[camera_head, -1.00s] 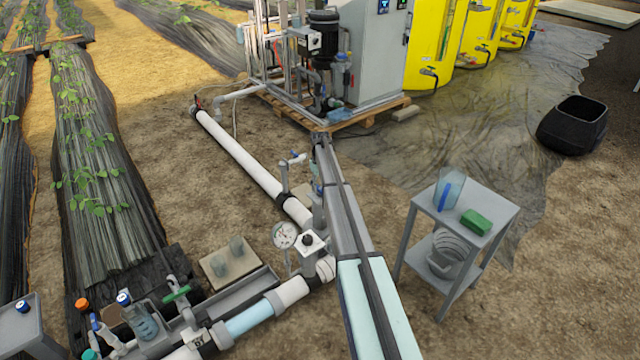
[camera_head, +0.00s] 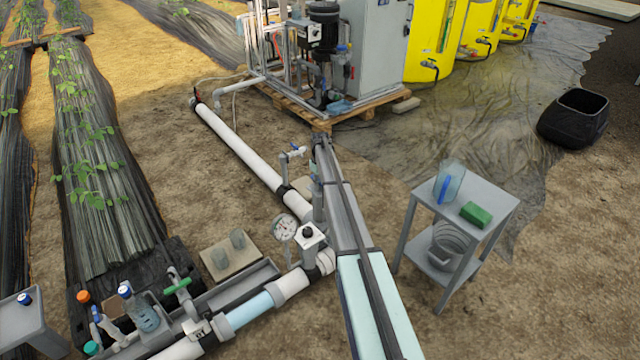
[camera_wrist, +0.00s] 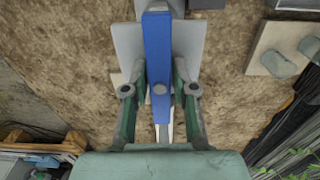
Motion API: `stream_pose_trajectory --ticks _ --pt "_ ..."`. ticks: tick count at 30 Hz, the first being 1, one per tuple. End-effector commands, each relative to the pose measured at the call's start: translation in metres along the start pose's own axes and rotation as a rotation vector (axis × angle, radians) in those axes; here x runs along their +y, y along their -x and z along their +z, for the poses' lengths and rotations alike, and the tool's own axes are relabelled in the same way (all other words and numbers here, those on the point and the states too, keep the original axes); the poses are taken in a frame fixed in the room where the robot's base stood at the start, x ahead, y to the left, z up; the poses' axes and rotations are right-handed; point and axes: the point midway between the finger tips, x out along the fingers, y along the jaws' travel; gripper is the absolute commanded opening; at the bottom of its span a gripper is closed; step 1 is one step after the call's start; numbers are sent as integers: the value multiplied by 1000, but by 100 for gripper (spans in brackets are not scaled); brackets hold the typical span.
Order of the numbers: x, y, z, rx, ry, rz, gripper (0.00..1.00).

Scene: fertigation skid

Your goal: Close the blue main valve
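The blue lever of the main valve (camera_wrist: 158,55) runs upright through the middle of the wrist view, with a round bolt near its lower part. My gripper (camera_wrist: 160,75) has its two green-grey fingers on either side of the lever, apart from each other; small gaps seem to show beside it. I cannot tell whether either finger touches it. In the head view a small blue-topped handle (camera_head: 296,152) shows on a riser by the white pipe, left of my arm. My gripper is mostly hidden there by my arm.
A pressure gauge (camera_head: 285,228) and a grey boxed valve (camera_head: 311,238) stand on the pipework close to my arm. A green-handled valve (camera_head: 178,287) is at lower left. A grey side table (camera_head: 490,190) with a green block stands at right. The pump skid (camera_head: 370,50) is behind.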

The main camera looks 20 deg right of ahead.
Motion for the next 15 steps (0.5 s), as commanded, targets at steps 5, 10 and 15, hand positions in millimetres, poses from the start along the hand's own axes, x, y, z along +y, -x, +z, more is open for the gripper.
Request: stream_pose_trajectory --ticks 5,10,15 --pt "0 0 0 0 -9 0 0" --pt "0 3 0 0 -143 0 0" --pt "0 2 0 -1 -367 -1 0"
